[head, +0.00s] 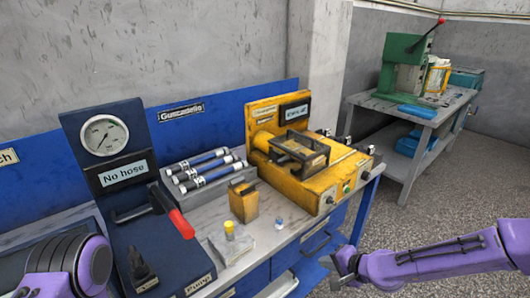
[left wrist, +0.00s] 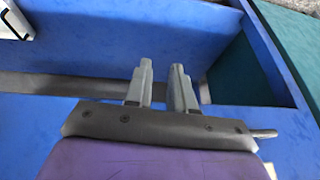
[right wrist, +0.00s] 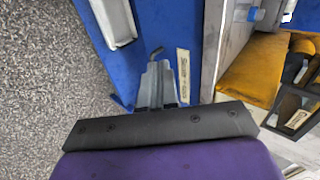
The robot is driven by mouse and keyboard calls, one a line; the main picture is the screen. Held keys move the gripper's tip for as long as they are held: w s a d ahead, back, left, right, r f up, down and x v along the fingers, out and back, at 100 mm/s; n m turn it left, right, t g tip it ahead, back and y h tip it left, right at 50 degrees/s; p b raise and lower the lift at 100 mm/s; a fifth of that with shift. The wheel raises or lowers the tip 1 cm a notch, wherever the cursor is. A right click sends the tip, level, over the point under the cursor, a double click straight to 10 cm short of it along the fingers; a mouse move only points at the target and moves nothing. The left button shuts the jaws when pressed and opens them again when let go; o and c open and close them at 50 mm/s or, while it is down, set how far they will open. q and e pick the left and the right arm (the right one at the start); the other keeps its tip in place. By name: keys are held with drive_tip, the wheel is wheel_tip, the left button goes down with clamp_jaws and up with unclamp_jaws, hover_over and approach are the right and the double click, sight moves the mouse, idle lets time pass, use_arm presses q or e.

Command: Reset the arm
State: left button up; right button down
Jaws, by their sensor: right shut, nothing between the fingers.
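My right arm (head: 450,257), purple, comes in from the right in the head view. Its gripper (head: 338,270) is beside the front right of the workbench, low by the blue drawers. In the right wrist view the right gripper (right wrist: 158,82) has its fingers together with nothing between them. My left arm (head: 65,265) shows as a purple link at the lower left of the head view; its gripper is outside that view. In the left wrist view the left gripper (left wrist: 161,80) has its two fingers apart, empty, in front of blue panels.
The workbench (head: 290,232) carries a gauge stand (head: 105,135), a rack of cylinders (head: 207,172), a small yellow block (head: 243,200) and a yellow test unit (head: 310,170). A drawer handle (right wrist: 113,22) is near the right gripper. A second table (head: 425,118) stands behind; floor between is clear.

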drive_tip(key=s+d+f+n+g+h, duration=0.1)
drive_tip(key=s+f, duration=0.4)
drive_tip(key=s, duration=0.5)
drive_tip(key=s+d+f+n+g+h, duration=0.2)
drive_tip(key=s+d+f+h, duration=0.2)
drive_tip(key=s, duration=0.6)
drive_tip(key=s+d+f+n+g+h, duration=0.1)
drive_tip(key=s+d+f+g+h, duration=0.1)
drive_tip(key=s+f, duration=0.5)
drive_tip(key=s+h, duration=0.1)
drive_tip(key=s, duration=0.3)
drive_tip(key=shift+d+f, duration=0.15)
drive_tip(key=shift+d, duration=0.25)
drive_tip(key=shift+s, duration=0.1)
